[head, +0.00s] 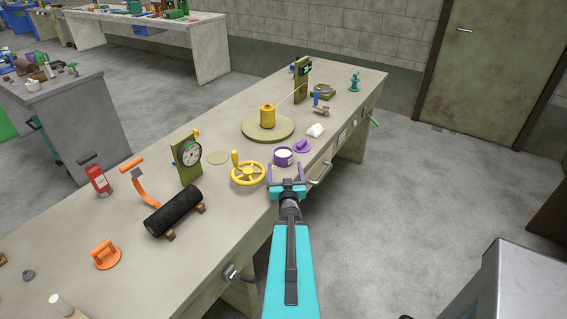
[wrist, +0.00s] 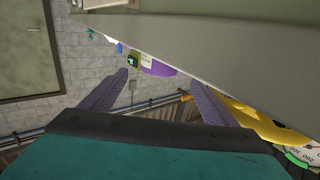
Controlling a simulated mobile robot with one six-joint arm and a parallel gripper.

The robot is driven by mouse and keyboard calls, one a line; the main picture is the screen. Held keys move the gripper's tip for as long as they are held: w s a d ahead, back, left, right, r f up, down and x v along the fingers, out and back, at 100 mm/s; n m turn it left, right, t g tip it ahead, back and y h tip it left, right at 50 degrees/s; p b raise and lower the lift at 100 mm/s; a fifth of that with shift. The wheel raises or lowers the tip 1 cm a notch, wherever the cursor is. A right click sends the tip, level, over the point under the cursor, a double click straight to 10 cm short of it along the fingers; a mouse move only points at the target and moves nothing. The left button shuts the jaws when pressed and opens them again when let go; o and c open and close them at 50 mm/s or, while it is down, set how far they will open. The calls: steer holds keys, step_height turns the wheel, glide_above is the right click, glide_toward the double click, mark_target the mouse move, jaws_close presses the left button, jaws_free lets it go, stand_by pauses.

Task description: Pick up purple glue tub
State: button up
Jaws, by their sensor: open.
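The purple glue tub (head: 283,157) stands upright on the workbench near its front edge, with a white top surface showing. A purple lid-like piece with a raised handle (head: 301,147) lies just beyond it to the right. My gripper (head: 287,171) is open and empty, on the near side of the tub, with the fingers spread wide. In the wrist view my gripper (wrist: 160,80) has the purple tub (wrist: 160,68) ahead between its fingers, partly cut off by the bench. I cannot tell the exact gap or height.
A yellow handwheel (head: 248,174) stands close left of my gripper, and also shows in the wrist view (wrist: 255,122). A white lump (head: 315,130) and a round green turntable with a yellow spool (head: 267,118) lie beyond. A metal handle (head: 321,174) juts from the bench front.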

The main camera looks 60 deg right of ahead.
mark_target(284, 158)
steer(key=shift+f+b+x, duration=0.2)
steer(key=shift+b+x, duration=0.95)
steer(key=shift+b, duration=2.2)
steer(key=shift+w+d+r+b, duration=0.15)
steer(key=shift+w+d+b, duration=0.1)
steer(key=shift+b, duration=0.9)
steer(key=shift+w+d+r+p, duration=0.25)
steer(key=shift+w+d, duration=0.2)
steer(key=shift+d, duration=0.2)
steer(key=shift+w+d+r+p, duration=0.15)
steer(key=shift+w+d+p, duration=0.2)
steer(key=shift+d, duration=0.3)
steer(key=shift+x, duration=1.1)
steer(key=c, duration=1.4)
